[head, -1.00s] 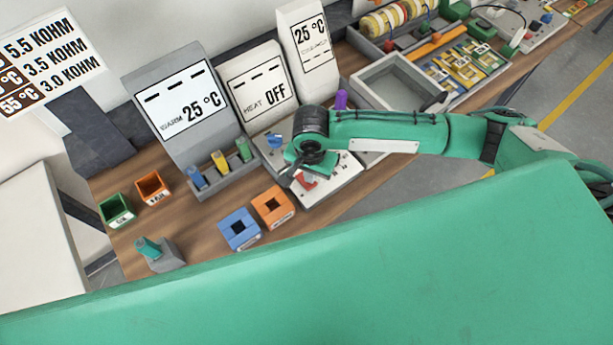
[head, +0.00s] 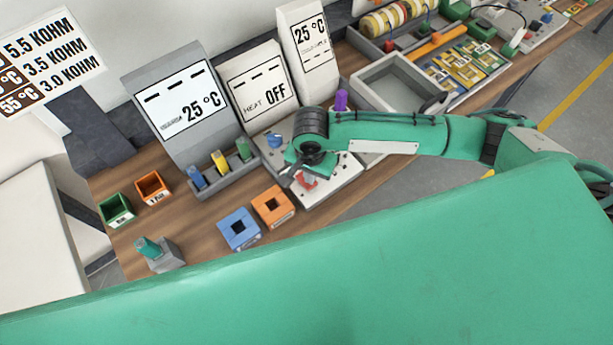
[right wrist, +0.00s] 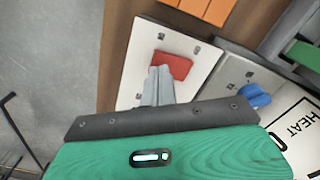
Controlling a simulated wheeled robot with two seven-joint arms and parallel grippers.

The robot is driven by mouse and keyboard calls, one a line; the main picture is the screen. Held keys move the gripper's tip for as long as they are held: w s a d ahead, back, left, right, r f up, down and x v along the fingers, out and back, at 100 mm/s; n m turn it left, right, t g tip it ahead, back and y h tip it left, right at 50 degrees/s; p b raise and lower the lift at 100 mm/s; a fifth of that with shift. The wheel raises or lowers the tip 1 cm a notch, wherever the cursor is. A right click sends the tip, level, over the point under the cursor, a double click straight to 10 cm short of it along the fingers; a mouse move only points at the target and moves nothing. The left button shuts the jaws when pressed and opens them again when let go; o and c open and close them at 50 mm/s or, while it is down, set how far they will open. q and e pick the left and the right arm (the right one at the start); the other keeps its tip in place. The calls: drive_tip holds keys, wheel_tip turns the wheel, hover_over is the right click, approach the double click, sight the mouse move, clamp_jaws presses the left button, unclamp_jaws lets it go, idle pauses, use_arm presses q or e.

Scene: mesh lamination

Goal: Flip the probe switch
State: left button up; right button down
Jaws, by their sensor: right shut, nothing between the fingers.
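A white panel with a red rocker switch (head: 307,181) lies on the bench in front of the "HEAT OFF" display (head: 262,88). In the right wrist view the red switch (right wrist: 171,65) sits on its white plate, just beyond my fingertips. My right gripper (head: 292,178) is over this panel; it also shows in the right wrist view (right wrist: 159,72), shut and empty. Its tips are at the lower left edge of the red switch; I cannot tell whether they touch. A blue switch (head: 274,140) is on the grey panel behind. My left gripper is not in view.
Orange (head: 273,206) and blue (head: 239,229) square blocks with holes stand left of the panel. A rack with blue, yellow and green pieces (head: 222,180) is behind them. A grey tray (head: 392,80) lies to the right.

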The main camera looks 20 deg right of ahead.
drive_tip(key=shift+f, duration=0.7)
idle(0.3)
wheel_tip(320, 180, up, 7)
drive_tip(key=p, duration=0.9)
drive_tip(key=shift+r, duration=0.1)
idle(0.3)
